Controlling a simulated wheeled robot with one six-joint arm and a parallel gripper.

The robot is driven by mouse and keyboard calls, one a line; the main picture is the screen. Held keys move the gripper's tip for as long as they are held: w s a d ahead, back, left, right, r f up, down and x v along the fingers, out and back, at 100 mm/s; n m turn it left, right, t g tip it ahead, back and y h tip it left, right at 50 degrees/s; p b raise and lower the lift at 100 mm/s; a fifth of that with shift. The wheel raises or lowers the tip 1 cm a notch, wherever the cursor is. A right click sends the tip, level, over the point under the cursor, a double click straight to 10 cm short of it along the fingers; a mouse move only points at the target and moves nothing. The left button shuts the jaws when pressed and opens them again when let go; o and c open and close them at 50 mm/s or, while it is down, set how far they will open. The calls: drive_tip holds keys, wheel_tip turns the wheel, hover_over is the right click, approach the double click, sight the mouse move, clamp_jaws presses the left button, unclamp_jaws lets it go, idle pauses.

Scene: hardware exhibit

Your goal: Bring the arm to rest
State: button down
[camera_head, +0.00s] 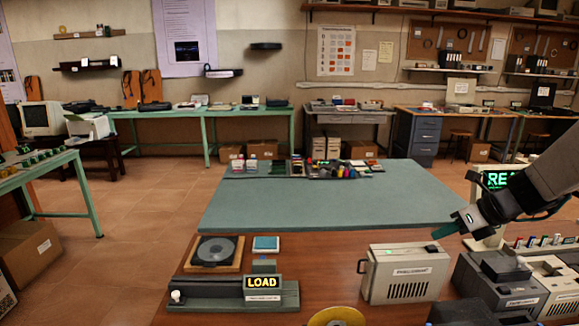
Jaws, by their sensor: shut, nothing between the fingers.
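My arm reaches in from the right edge. My gripper (443,230) is shut and empty, with teal fingertips pointing down and left. It hangs above the table, just above and right of a beige device with a handle (410,276); I cannot tell the exact gap between them.
A lit green display (497,180) and grey devices (505,290) stand close on the right. The green mat (330,208) is largely clear, with small items along its back.

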drive_tip(key=s+a+r+n+g+h, duration=0.1)
drive_tip(key=s+a+r+n+h, duration=0.1)
drive_tip(key=s+n, duration=0.7)
drive_tip(key=s+a+r+n+g+h, duration=0.2)
drive_tip(key=s+a+n, duration=0.3)
drive_tip(key=s+n, duration=0.5)
drive_tip(key=s+a+r+n+g+h, duration=0.1)
drive_tip(key=s+a+n, duration=0.3)
drive_tip(key=s+n, duration=0.5)
drive_tip(key=shift+s+r+n+h, duration=0.2)
drive_tip(key=shift+r+n+h, duration=0.35)
drive_tip(key=shift+n, duration=0.95)
drive_tip(key=shift+r, duration=0.15)
